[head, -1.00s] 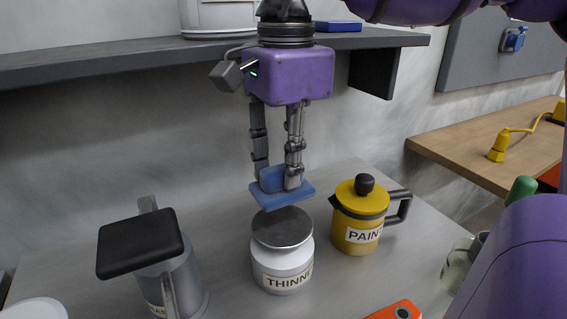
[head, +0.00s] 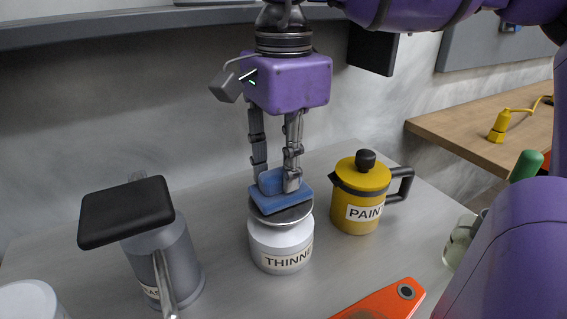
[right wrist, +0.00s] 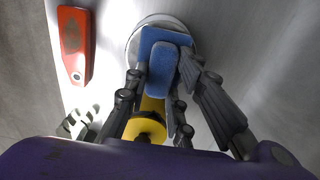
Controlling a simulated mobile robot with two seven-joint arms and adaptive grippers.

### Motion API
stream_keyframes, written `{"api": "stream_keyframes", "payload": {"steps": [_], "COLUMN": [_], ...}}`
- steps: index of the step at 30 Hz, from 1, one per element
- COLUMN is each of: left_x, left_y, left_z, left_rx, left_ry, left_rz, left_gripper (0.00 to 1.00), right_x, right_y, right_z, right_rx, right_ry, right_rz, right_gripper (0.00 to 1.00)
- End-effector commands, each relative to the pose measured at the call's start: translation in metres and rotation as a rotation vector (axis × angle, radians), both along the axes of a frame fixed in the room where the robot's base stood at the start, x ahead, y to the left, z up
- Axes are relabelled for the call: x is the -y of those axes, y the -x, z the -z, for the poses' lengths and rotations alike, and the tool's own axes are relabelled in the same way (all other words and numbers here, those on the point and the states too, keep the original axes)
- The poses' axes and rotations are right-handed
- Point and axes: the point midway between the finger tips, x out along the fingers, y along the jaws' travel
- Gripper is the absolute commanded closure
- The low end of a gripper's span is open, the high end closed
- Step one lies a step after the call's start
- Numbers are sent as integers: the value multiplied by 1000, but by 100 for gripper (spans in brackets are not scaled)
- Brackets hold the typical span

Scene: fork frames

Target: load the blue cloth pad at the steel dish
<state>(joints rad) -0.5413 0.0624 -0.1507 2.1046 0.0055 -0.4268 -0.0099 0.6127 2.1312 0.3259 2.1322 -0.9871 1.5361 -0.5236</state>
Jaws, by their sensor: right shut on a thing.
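The blue cloth pad (head: 282,198) is held by its raised grip between the fingers of my right gripper (head: 277,180). In the head view the pad sits right at the steel dish (head: 291,214) on top of the white THINNER container (head: 281,245). It covers much of the dish; whether it is pressed down cannot be told. The right wrist view shows the pad (right wrist: 163,66) between the fingers of my right gripper (right wrist: 160,85), over the round dish (right wrist: 135,47). My left gripper is not in view.
The yellow PAINT pot (head: 356,205) stands right of the container. A grey can with a black top (head: 125,211) stands left. An orange tool (head: 385,300) lies in front. A dark shelf (head: 120,25) runs behind. Bare bench lies between the grey can and the container.

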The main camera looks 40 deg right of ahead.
Motion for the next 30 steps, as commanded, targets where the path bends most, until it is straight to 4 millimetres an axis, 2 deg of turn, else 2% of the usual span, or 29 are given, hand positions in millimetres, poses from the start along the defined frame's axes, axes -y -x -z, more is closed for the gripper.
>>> {"api": "stream_keyframes", "payload": {"steps": [13, 30], "left_x": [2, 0], "left_y": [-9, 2], "left_z": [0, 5], "left_rx": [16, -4], "left_ry": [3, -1], "left_rz": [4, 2], "left_gripper": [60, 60], "right_x": [0, 0], "right_y": [0, 0], "right_z": [2, 9], "right_rx": [0, 0], "right_ry": [0, 0], "right_rz": [0, 0], "right_gripper": [98, 98]}}
